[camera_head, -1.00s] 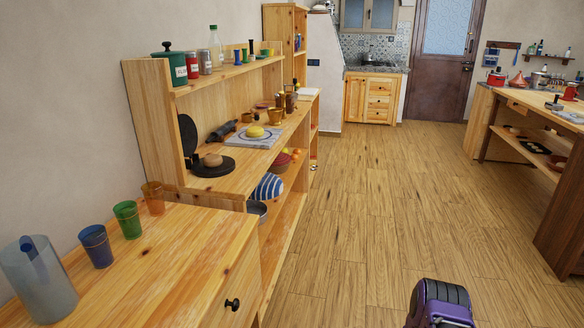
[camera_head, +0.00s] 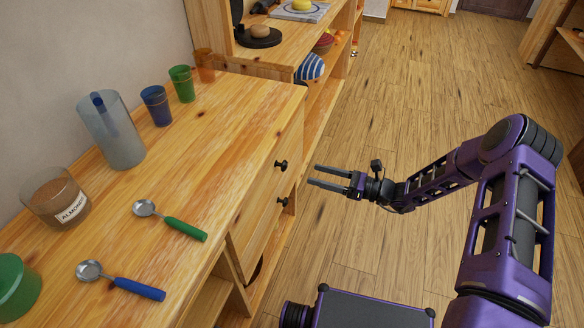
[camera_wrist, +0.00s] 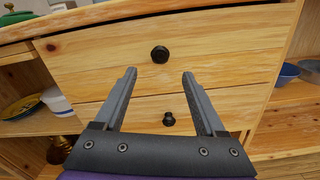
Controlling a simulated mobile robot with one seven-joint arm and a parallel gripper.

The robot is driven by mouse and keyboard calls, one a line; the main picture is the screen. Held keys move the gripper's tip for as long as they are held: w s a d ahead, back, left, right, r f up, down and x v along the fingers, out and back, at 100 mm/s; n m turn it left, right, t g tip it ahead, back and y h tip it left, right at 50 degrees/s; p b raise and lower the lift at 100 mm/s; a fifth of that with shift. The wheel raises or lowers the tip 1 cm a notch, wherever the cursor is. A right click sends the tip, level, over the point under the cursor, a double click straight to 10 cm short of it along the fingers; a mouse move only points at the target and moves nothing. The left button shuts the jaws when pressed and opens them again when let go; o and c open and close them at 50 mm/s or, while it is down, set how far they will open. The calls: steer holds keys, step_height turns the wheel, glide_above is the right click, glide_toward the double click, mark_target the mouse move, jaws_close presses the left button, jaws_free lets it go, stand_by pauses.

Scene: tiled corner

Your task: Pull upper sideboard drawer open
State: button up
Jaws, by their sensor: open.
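The wooden sideboard (camera_head: 190,180) stands at the left in the head view. Its upper drawer (camera_head: 265,185) is closed and has a round black knob (camera_head: 281,165), which also shows in the wrist view (camera_wrist: 160,54). The lower drawer (camera_wrist: 200,105) is closed too, with its own black knob (camera_wrist: 169,119). My gripper (camera_head: 312,175) is open and empty, in front of the drawer faces and apart from the knobs. In the wrist view my gripper's fingers (camera_wrist: 159,78) point at the front, with the upper knob beyond and between their tips.
On the sideboard top are a green-handled scoop (camera_head: 170,220), a blue-handled scoop (camera_head: 120,280), an almond jar (camera_head: 55,197), a grey pitcher (camera_head: 112,132) and coloured cups (camera_head: 157,105). Open shelves flank the drawers, holding bowls (camera_wrist: 284,74). The wooden floor (camera_head: 390,85) is clear.

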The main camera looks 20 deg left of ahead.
mark_target(286, 167)
steer(key=a, duration=0.8)
steer(key=shift+w+a, duration=0.3)
steer(key=shift+w, duration=0.05)
jaws_close()
stand_by(0.9)
